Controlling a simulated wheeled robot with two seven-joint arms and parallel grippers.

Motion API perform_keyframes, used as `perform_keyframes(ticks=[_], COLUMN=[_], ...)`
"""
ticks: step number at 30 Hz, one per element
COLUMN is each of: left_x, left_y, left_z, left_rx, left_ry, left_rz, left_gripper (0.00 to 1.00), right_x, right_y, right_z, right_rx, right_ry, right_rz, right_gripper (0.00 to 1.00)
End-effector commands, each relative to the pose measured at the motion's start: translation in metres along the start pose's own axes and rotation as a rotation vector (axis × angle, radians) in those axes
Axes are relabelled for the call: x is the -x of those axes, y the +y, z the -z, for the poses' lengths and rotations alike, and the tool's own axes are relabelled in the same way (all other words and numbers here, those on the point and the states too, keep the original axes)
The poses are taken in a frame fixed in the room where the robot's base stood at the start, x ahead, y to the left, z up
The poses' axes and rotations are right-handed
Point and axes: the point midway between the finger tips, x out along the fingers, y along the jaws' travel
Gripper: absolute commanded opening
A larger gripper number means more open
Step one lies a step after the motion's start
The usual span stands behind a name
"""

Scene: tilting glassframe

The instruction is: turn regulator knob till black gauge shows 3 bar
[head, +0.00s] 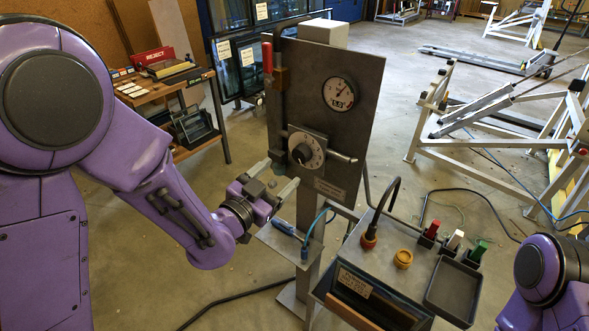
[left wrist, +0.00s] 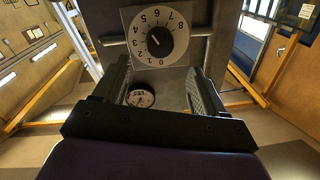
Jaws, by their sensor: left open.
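The regulator knob (head: 301,155) is black on a pale numbered dial, low on an upright grey panel. In the left wrist view the knob (left wrist: 159,42) shows a small light mark towards the upper left; its exact number is unclear. The black-rimmed gauge (head: 339,93) has a white face and sits above the knob in the head view; its reading is too small to be sure of. In the left wrist view the gauge (left wrist: 140,95) lies below the dial. My left gripper (head: 272,177) is open and empty, just below and in front of the knob, apart from it. My right gripper is out of view.
A red-handled valve (head: 267,58) is at the panel's left edge. A small shelf with a blue tool (head: 288,229) is below my left gripper.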

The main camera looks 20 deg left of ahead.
Motion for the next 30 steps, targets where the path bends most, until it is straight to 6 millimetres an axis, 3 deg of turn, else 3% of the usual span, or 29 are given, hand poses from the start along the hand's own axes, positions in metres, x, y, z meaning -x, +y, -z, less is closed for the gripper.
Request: perform_keyframes(ticks=[3,10,21,22,27,30], left_x=[-0.026,-0.065,-0.076,-0.076,-0.076,-0.075], left_y=[-0.001,-0.001,0.0,0.0,0.0,-0.002], left_z=[0.004,0.002,0.0,0.0,0.0,-0.001], left_rx=[0.002,0.002,0.002,0.002,0.002,0.002], left_ry=[-0.004,-0.004,-0.004,-0.004,-0.004,-0.005], left_rz=[-0.001,-0.001,-0.001,-0.001,-0.001,0.0], left_gripper=[0.71,0.71,0.71,0.68,0.15,0.16], right_x=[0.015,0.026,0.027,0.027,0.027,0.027], right_y=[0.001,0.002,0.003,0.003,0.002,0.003], right_z=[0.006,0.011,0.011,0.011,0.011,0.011], right_rx=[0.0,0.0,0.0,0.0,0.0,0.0], right_ry=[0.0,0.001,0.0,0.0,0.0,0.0], right_rz=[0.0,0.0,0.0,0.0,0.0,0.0], right_gripper=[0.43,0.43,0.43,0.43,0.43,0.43])
